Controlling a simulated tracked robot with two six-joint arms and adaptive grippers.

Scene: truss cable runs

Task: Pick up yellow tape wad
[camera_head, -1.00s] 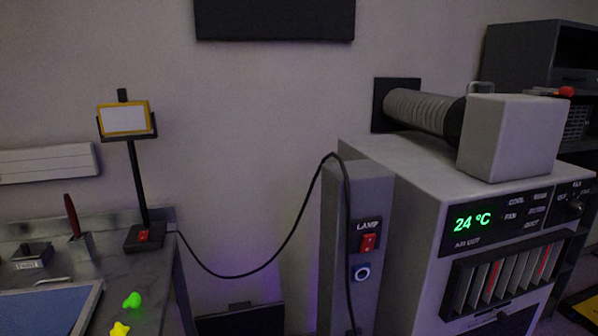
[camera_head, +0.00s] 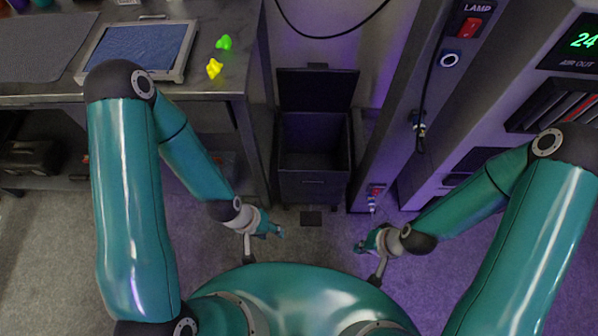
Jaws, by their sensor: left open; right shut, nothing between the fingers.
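A yellow tape wad (camera_head: 214,69) lies on the grey metal bench (camera_head: 226,88) near its right end. A similar green wad (camera_head: 224,43) lies just behind it. My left gripper (camera_head: 277,233) is open and empty, low in front of the bench and well below and right of the yellow wad. My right gripper (camera_head: 362,246) is shut and empty, low over the floor in front of the grey column. Both grippers look small here, and their fingers are hard to make out.
A blue-surfaced tray (camera_head: 186,66) lies on the bench left of the wads, with a grey mat (camera_head: 40,48) further left. An open dark bin (camera_head: 314,186) stands right of the bench. A grey column (camera_head: 398,110) and air unit (camera_head: 500,120) stand at right. Cables hang near the column.

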